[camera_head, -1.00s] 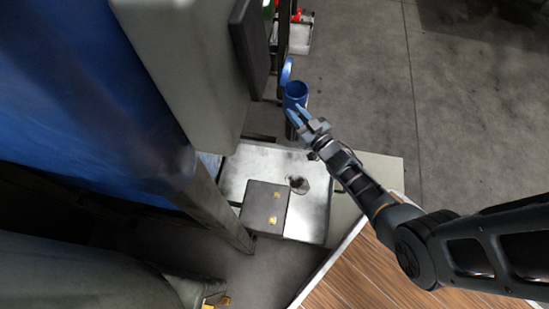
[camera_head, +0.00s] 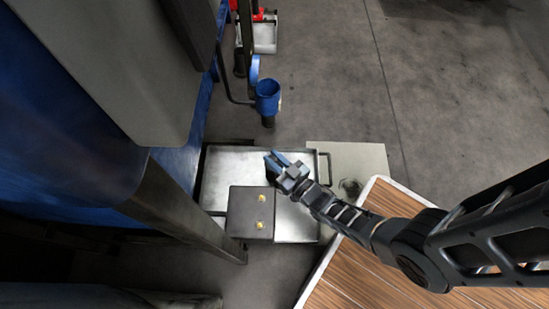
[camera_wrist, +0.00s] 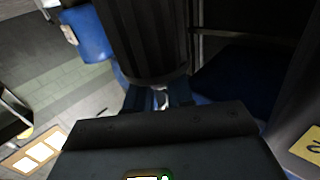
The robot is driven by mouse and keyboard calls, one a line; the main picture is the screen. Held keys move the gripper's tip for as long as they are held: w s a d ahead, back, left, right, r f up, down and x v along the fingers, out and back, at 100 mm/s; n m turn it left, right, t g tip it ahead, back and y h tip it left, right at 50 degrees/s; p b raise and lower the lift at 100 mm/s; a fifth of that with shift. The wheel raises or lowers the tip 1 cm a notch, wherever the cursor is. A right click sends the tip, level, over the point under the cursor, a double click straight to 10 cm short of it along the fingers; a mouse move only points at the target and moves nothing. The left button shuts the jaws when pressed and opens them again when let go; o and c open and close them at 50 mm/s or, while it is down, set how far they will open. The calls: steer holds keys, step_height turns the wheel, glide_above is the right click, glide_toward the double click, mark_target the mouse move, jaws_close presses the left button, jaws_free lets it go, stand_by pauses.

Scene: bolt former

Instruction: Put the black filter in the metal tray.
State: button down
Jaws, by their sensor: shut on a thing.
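My gripper (camera_head: 277,160) is above the metal tray (camera_head: 228,168) in the head view, its blue fingers pointing up and left. In the wrist view the fingers (camera_wrist: 160,97) are shut on the black filter (camera_wrist: 150,40), a dark ribbed cylinder that reaches past the fingertips to the top of the picture. In the head view I cannot make out the filter at the gripper. The tray is a shallow, shiny, worn pan with a handle on its right side. Its lower left part is covered from view by a dark box.
The dark box (camera_head: 250,213) with brass fittings stands by the tray's lower left. A blue cup-shaped housing (camera_head: 267,97) is behind the tray. The blue machine (camera_head: 90,190) fills the left. A wooden-topped surface (camera_head: 375,262) is at the lower right. Open floor (camera_head: 330,90) lies behind.

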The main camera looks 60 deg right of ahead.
steer(key=shift+f, duration=0.8)
steer(key=shift+r, duration=0.1)
steer(key=c, duration=1)
jaws_free()
